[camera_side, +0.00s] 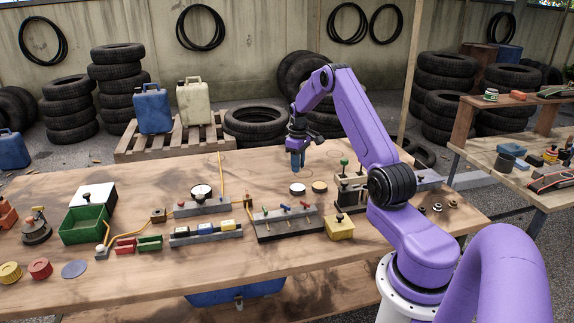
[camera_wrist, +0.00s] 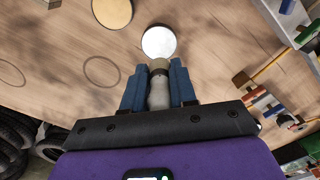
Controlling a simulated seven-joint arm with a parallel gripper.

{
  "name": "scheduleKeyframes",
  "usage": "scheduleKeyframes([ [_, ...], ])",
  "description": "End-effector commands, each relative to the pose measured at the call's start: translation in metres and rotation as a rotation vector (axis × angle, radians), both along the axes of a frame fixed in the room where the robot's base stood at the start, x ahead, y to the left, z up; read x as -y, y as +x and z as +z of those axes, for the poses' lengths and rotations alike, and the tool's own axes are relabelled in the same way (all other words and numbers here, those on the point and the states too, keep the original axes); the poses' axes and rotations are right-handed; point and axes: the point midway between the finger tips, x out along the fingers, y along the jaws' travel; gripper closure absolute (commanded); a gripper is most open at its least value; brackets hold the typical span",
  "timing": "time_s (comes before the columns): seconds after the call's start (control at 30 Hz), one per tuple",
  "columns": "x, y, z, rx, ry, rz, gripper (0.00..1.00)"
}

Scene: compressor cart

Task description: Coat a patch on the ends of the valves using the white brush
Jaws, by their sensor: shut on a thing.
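My gripper (camera_side: 297,162) hangs over the back of the bench in the side view. In the wrist view its blue fingers (camera_wrist: 158,85) are shut on a pale brush (camera_wrist: 158,94) with a tan end. The brush cannot be made out in the side view. A white round dish (camera_wrist: 159,42) lies just beyond the brush end in the wrist view; contact cannot be told. It also shows in the side view (camera_side: 298,189). The valves (camera_side: 288,209), with coloured handles, stand in a row on a dark grey block (camera_side: 290,228). Their ends are too small to make out.
A tan disc (camera_side: 319,186) lies beside the white dish. A yellow block (camera_side: 340,228) and a rack with a green knob (camera_side: 352,188) stand near my arm. A gauge (camera_side: 201,191), yellow hose and green bin (camera_side: 84,226) are left. The bench's back left is clear.

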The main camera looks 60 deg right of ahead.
Motion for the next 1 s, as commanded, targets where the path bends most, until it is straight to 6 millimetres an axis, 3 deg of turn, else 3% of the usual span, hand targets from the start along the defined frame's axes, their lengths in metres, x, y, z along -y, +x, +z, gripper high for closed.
scheduleKeyframes([
  [0.6, 0.002, -0.001, -0.049, -0.001, 0.001, -0.001, 1.00],
  [1.0, 0.002, 0.000, -0.060, 0.001, -0.001, -0.001, 1.00],
])
